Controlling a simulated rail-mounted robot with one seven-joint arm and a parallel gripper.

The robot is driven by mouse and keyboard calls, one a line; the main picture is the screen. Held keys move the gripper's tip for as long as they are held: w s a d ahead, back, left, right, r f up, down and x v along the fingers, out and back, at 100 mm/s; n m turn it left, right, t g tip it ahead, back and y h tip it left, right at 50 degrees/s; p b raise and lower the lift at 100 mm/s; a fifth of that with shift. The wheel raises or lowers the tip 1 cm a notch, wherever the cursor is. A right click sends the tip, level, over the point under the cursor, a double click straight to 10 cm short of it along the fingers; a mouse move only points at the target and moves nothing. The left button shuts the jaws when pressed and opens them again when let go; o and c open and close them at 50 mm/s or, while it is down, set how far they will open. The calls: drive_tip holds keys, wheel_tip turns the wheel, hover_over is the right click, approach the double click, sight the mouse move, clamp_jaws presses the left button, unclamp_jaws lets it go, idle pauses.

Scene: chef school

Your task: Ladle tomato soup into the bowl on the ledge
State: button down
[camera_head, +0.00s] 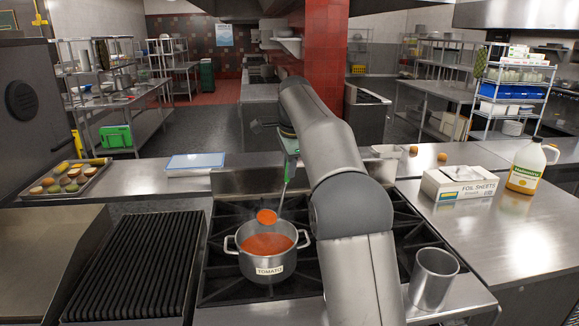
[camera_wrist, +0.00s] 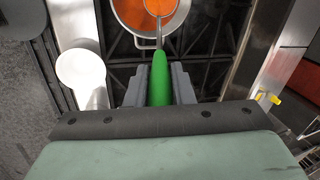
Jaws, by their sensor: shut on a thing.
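A steel pot (camera_head: 268,268) labelled TOMATO stands on the black stove and holds orange-red soup. The ladle (camera_head: 266,216) has soup in its scoop, which shows just above the pot's far rim. In the wrist view the scoop (camera_wrist: 160,6) overlaps the soup in the pot (camera_wrist: 118,14). My gripper (camera_wrist: 160,88) is shut on the ladle's green handle (camera_wrist: 160,75). In the head view my arm hides much of the gripper. The ledge (camera_head: 230,178) runs behind the stove.
A steel cup (camera_head: 433,278) stands right of the stove. A foil box (camera_head: 458,188) and a yellow-labelled jug (camera_head: 528,168) are on the right counter. A tray of food (camera_head: 65,182) and a blue-lidded container (camera_head: 195,163) lie at the left. A ribbed grill (camera_head: 138,265) adjoins the stove.

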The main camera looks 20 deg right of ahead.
drive_tip(key=shift+s+d+f, duration=0.1)
drive_tip(key=shift+s+d, duration=0.1)
drive_tip(key=s+d+b, duration=0.4)
drive_tip(key=s+d, duration=0.5)
drive_tip(key=s, duration=0.3)
drive_tip(key=s+d+b, duration=0.4)
drive_tip(key=s+d, duration=0.5)
drive_tip(key=s, duration=0.2)
drive_tip(key=shift+s+d+b, duration=0.25)
drive_tip(key=shift+s+b, duration=0.1)
drive_tip(key=shift+b, duration=0.05)
